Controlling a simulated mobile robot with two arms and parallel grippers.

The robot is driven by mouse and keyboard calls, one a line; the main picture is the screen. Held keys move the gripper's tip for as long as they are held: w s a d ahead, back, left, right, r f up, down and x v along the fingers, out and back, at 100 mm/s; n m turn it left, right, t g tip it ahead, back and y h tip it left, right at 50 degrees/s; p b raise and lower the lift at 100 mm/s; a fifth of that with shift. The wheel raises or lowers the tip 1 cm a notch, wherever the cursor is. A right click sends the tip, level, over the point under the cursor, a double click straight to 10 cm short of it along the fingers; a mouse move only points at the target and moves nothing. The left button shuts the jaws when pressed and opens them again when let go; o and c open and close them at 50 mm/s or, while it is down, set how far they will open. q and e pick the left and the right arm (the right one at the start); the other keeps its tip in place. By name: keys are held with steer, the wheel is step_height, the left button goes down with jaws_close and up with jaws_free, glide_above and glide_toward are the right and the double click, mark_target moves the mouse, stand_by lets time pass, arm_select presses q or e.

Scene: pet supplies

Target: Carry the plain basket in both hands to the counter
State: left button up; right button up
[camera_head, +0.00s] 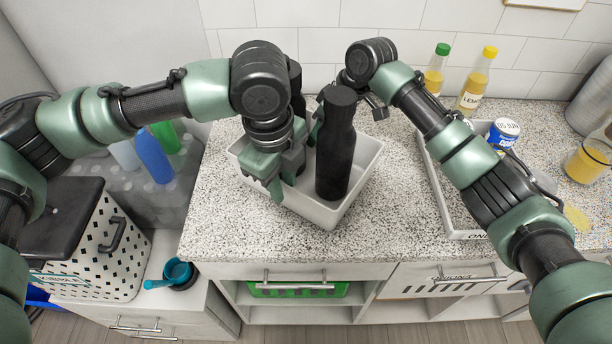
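The plain basket (340,212) is a pale, smooth-walled open bin on the speckled counter (420,248). A tall black bottle (336,150) stands in it, and another dark bottle (296,85) shows partly behind my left wrist. My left gripper (273,188) points down over the basket's front-left side, its fingers overlapping the rim. Whether they pinch the wall is unclear. My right gripper (318,122) is at the basket's back side, mostly hidden behind the black bottle and its own wrist. Its fingertips cannot be made out.
Right of the basket, a white tray (436,190) lies partly under my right arm. A white patterned bin (95,255) and a teal scoop (172,274) sit lower left.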

steer(key=shift+d+r, duration=0.1)
steer(key=shift+r, duration=0.05)
arm_select(q)
steer(key=r, duration=0.5)
steer(key=shift+s+a+r, duration=0.15)
steer(key=shift+s+r, duration=0.1)
arm_select(e)
steer(key=v, duration=1.1)
steer(key=shift+r, duration=0.3)
steer(key=shift+d, duration=0.1)
